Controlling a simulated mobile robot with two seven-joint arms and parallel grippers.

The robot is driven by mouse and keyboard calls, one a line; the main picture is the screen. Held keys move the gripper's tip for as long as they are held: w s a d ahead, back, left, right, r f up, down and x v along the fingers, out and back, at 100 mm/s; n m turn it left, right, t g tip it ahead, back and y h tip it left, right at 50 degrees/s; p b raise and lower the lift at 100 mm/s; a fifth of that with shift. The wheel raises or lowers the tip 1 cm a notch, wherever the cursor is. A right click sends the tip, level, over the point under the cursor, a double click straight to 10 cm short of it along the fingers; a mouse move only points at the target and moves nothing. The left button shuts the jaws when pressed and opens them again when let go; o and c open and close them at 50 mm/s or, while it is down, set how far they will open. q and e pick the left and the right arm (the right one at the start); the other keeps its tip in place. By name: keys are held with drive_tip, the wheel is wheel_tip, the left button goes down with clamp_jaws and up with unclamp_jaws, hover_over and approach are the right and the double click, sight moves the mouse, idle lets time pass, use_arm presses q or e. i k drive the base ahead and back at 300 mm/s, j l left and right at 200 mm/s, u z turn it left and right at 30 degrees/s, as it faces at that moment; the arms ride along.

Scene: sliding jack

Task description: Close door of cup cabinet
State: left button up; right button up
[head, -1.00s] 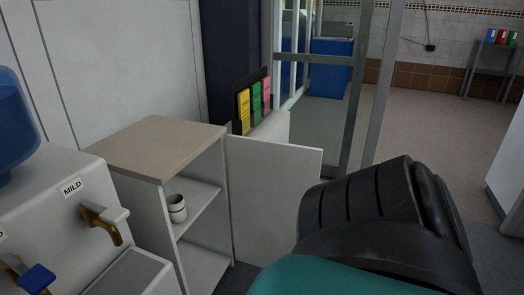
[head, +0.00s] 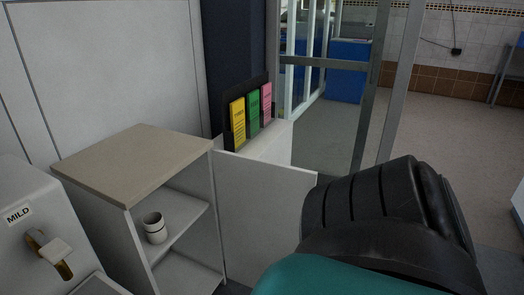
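The cup cabinet (head: 133,162) is a small white cabinet with a beige top, left of centre in the head view. Its white door (head: 262,215) stands open, swung out to the right from the cabinet's right front edge. A white cup with dark bands (head: 154,228) stands upright on the inner shelf. A black and teal part of my arm fills the lower right and overlaps the picture near the door's right edge. I cannot tell whether it touches the door. Neither gripper is in view.
A rack with yellow, green and pink booklets (head: 252,114) is behind the door. A metal-framed glass door (head: 335,110) stands beyond. Open floor (head: 450,130) lies at the right.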

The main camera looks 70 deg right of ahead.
sight(260, 202)
drive_tip(key=k+l, duration=0.1)
drive_tip(key=l, duration=0.3)
drive_tip(key=k+l+u, duration=0.15)
drive_tip(key=l, duration=0.25)
drive_tip(key=k+l, duration=0.1)
drive_tip(key=l, duration=0.25)
drive_tip(key=k+l+u, duration=0.1)
drive_tip(key=l, duration=0.3)
drive_tip(key=k+l, duration=0.15)
drive_tip(key=l, duration=0.2)
drive_tip(key=k+l+u, duration=0.15)
drive_tip(key=l, duration=0.25)
drive_tip(key=k+l, duration=0.15)
drive_tip(key=l, duration=0.2)
drive_tip(key=k+l, duration=0.1)
drive_tip(key=l, duration=1.05)
drive_tip(key=k+l, duration=0.15)
drive_tip(key=l, duration=0.45)
drive_tip(key=k, duration=0.55)
drive_tip(key=l+u, duration=0.1)
drive_tip(key=u, duration=0.25)
drive_tip(key=l+u, duration=0.1)
drive_tip(key=u, duration=0.2)
